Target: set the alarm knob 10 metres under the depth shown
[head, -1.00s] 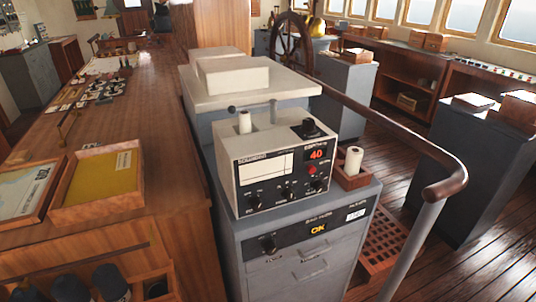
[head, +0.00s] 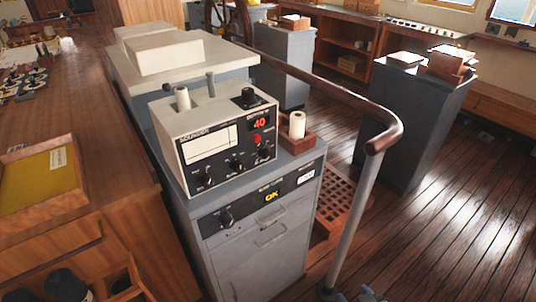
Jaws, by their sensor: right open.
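The sounder (head: 215,135), a cream box with a blank white chart window, stands on a grey cabinet. Its red depth display (head: 260,124) reads 40. A red button (head: 257,139) sits below it. Several black knobs are on the box: one on top (head: 249,97) and a front row including a left knob (head: 207,177) and a right knob (head: 265,151). The cabinet's black panel has another knob (head: 226,218) and a yellow OK display (head: 271,196). The small lettering is unreadable, so I cannot tell which is the alarm knob. My left gripper is out of view.
A wooden handrail (head: 340,93) on a grey post (head: 357,205) curves right of the cabinet. A paper roll (head: 297,125) stands in a wooden holder beside the sounder. A wooden chart counter (head: 105,150) runs along the left. Open plank floor (head: 440,220) lies right.

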